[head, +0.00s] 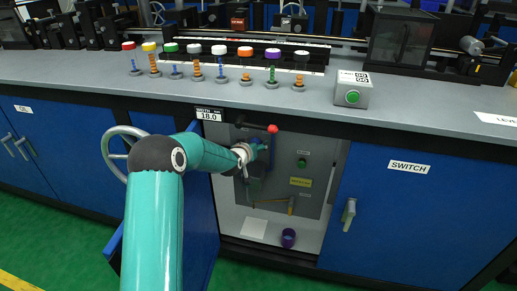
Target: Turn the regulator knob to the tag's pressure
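My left arm reaches from the bottom of the head view into an open cabinet under the bench. My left gripper (262,152) is in front of the grey panel (318,165) inside, near a dark fitting (252,188). Its fingers are small and partly hidden by the wrist, so I cannot tell whether they are open or touching anything. I cannot make out a regulator knob; the arm and gripper cover part of the panel. No pressure tag is readable. A yellow label (301,182) on the panel is too small to read. My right gripper is not in view.
The panel has a red-ended lever (272,129), a green button (302,163) and a yellow handle (291,206). A purple cup (288,238) and white sheet (253,228) lie below. A display (208,115) reads 18.0. The SWITCH door (410,205) is shut; a handwheel (117,150) stands left.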

